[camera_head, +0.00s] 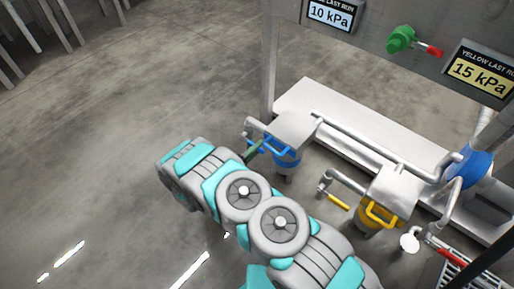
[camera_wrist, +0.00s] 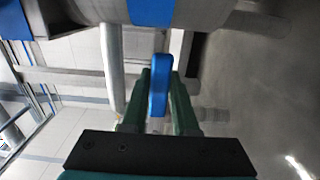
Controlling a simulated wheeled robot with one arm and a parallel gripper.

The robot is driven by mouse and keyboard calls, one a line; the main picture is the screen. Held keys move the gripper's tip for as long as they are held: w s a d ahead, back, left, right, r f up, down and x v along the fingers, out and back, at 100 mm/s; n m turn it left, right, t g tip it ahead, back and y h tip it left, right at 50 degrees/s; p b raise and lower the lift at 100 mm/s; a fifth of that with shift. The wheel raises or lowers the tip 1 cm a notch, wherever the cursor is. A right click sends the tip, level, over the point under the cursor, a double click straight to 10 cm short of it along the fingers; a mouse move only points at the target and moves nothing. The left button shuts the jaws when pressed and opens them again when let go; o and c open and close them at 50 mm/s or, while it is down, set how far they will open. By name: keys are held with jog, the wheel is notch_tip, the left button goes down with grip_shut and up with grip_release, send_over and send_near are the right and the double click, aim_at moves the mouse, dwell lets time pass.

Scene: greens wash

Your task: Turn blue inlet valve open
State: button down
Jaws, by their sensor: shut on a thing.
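The blue valve lever (camera_wrist: 158,88) stands upright between my gripper's two green fingers in the wrist view. My gripper (camera_wrist: 160,76) is shut on it. In the head view my gripper (camera_head: 260,146) reaches the left side of the blue-banded vessel (camera_head: 288,160), beside its pipe end. There the fingers largely cover the lever, so its angle to the pipe is hard to tell. A blue band of a grey body (camera_wrist: 151,12) shows above the lever in the wrist view.
A yellow-banded vessel (camera_head: 371,222) with a yellow lever (camera_head: 338,201) stands to the right. A white bench (camera_head: 330,115) and pipes lie behind. A panel above has a 10 kPa display (camera_head: 331,14), a 15 kPa display (camera_head: 480,73) and a green valve (camera_head: 400,39).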

dwell(0.9)
jog(key=shift+w+r+n+p, duration=0.1)
jog(key=shift+r+n+p, duration=0.2)
jog(key=shift+r+n, duration=0.5)
jog(key=shift+w+a+r+n, duration=0.15)
jog(key=shift+r+n, duration=0.25)
jog(key=shift+n, duration=0.35)
jog(key=shift+s+a+r+n, duration=0.15)
jog(key=shift+r+n, duration=0.25)
jog(key=shift+n, duration=0.35)
jog(key=shift+w, duration=0.1)
jog(key=c, duration=0.7)
grip_release()
jog(key=shift+p+v, duration=0.5)
jog(key=shift+v, duration=3.4)
